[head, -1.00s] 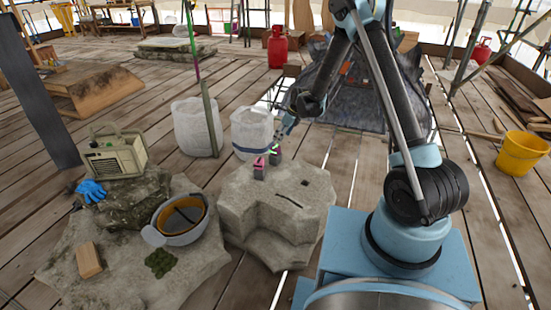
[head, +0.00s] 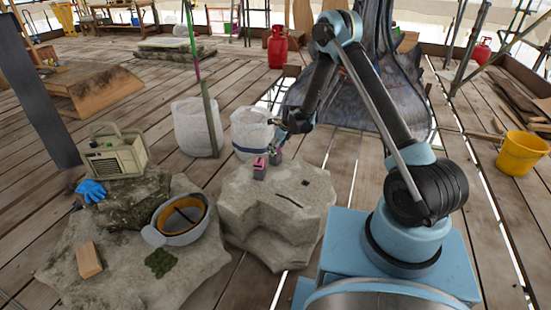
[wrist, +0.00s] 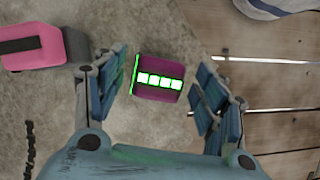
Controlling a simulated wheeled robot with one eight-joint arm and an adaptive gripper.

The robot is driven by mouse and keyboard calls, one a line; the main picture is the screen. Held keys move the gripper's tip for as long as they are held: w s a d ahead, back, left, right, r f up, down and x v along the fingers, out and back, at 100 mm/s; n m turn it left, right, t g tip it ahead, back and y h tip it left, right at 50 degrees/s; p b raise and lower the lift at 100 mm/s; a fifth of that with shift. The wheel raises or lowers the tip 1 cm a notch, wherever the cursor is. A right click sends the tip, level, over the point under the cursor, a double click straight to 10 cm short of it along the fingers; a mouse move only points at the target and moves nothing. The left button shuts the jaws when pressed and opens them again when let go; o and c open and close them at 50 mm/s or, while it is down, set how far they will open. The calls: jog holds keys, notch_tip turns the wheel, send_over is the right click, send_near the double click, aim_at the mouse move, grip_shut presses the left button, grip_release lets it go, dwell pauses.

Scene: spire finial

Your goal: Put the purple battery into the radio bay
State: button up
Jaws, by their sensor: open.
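The purple battery (wrist: 158,88) shows in the wrist view, with a row of white squares and a green edge. It lies on the pale stone block (head: 240,205) between the spread fingers of my gripper (wrist: 162,72), with gaps on both sides. In the head view my gripper (head: 278,150) is low over the back of the block and mostly hides this battery. A pink block with a dark patch (wrist: 28,46) lies just to its left; it also shows in the head view (head: 260,168). The radio (head: 115,156) stands on a rock at left; I cannot make out its bay.
A blue glove (head: 91,190) lies by the radio. A helmet-like bowl (head: 182,222), a tan block (head: 88,260) and moss (head: 160,263) are on the lower rock. White buckets (head: 197,128) stand behind. A yellow bucket (head: 522,153) is at right.

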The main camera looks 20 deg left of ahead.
jog(key=shift+a+f, duration=0.1)
jog(key=shift+f, duration=0.25)
grip_shut()
